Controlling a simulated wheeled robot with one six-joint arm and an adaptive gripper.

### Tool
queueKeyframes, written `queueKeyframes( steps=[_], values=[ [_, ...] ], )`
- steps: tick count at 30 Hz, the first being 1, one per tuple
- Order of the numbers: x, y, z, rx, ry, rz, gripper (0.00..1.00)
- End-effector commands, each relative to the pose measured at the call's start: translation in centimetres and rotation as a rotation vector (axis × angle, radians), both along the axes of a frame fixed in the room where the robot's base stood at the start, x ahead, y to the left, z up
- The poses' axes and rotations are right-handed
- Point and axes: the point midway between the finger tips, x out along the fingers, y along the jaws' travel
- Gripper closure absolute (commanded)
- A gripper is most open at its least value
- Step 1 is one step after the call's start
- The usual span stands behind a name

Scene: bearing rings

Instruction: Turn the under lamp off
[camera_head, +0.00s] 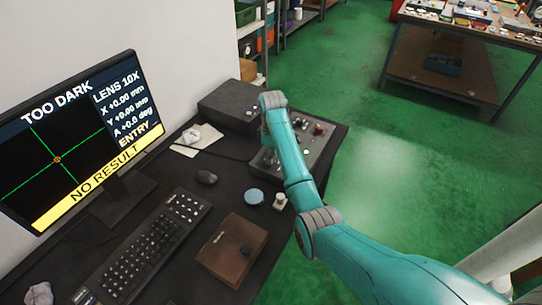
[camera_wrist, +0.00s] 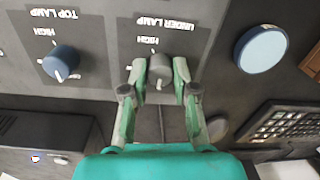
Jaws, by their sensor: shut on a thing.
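The grey under lamp knob (camera_wrist: 160,68) sits below the UNDER LAMP label in the wrist view, with HIGH marked near it. My gripper (camera_wrist: 159,80) is shut on this knob, one finger on each side. A pale pointer mark shows on the knob's near edge. The control panel (camera_wrist: 110,45) carries the knob; in the head view the panel (camera_head: 318,155) is partly hidden behind my arm. The monitor (camera_head: 85,135) reads TOO DARK and NO RESULT. My fingertips are hidden in the head view.
The blue top lamp knob (camera_wrist: 62,62) stands left of my gripper. A blue round disc (camera_wrist: 262,49) lies to the right. On the desk are a keyboard (camera_head: 135,250), a mouse (camera_head: 206,177), a brown case (camera_head: 232,250) and a dark box (camera_head: 228,105).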

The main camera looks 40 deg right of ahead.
Motion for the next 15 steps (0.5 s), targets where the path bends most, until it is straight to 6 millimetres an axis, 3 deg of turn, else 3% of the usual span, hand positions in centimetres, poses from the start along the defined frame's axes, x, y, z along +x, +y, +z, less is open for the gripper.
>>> queueKeyframes(
  steps=[15],
  values=[
    [-0.01,0.0,-0.04,0.0,0.0,0.042,1.0]
  ],
)
